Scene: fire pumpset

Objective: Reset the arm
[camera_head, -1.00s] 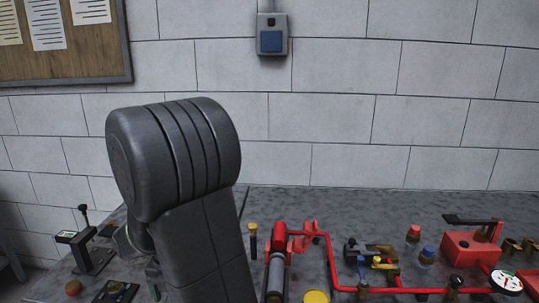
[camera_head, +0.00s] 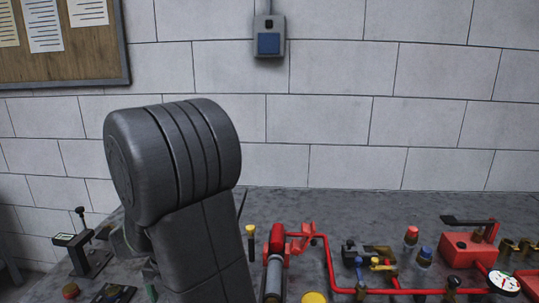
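My dark grey arm stands upright at left of centre in the head view, its thick rounded joint at the top. It hides part of the table (camera_head: 340,205) behind it. My gripper cannot be made out; the arm covers the place behind it. A small grey piece shows at the arm's left edge, and I cannot tell what it belongs to.
Red pipework (camera_head: 329,262) with valves runs along the table at right. A red box with a black lever (camera_head: 468,247) and a gauge (camera_head: 503,282) stand far right. A device on a stand (camera_head: 82,250) is at left. A block wall (camera_head: 340,125) closes the back.

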